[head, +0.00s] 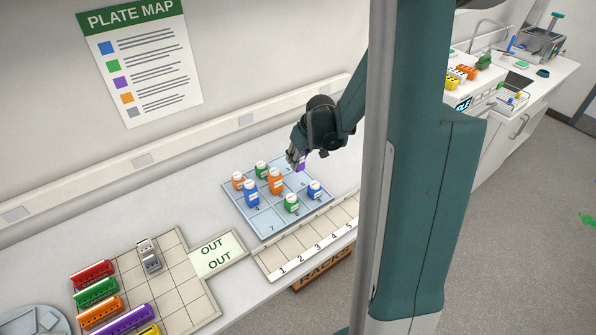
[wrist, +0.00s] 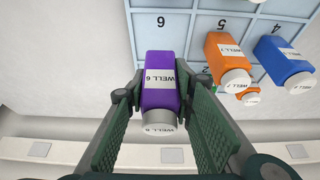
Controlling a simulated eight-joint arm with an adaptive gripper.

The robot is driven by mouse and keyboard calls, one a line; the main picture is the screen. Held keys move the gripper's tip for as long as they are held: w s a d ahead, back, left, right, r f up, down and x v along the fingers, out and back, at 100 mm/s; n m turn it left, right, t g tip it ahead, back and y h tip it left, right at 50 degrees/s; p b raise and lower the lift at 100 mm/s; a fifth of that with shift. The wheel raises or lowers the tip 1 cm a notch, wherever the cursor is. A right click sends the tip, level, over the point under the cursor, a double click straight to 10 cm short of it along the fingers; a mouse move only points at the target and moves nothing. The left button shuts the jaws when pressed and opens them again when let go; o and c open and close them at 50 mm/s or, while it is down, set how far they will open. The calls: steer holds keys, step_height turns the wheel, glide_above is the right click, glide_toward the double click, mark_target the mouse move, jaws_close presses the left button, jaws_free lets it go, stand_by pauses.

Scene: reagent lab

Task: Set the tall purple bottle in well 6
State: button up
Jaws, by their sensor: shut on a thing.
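The blue gridded tray (head: 265,218) has numbered wells. Well 6 (wrist: 161,21) appears empty in the wrist view, beside the number 5.
Orange bottles (head: 276,181) (head: 239,182), blue bottles (head: 251,193) (head: 315,189) and green bottles (head: 262,170) (head: 291,204) stand in the tray. A numbered rack strip (head: 306,253) lies in front. Well 7 is empty. The wall rail (wrist: 120,150) runs close behind.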

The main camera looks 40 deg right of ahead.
mark_target(298, 169)
steer(key=shift+f, duration=0.9)
steer(key=shift+f, duration=0.1)
steer(key=shift+f, duration=2)
steer(key=shift+f, duration=0.1)
steer(key=o, duration=0.9)
steer(key=shift+r, duration=0.2)
steer(key=v, duration=1.1)
steer(key=shift+s+r, duration=0.25)
steer(key=shift+r, duration=0.1)
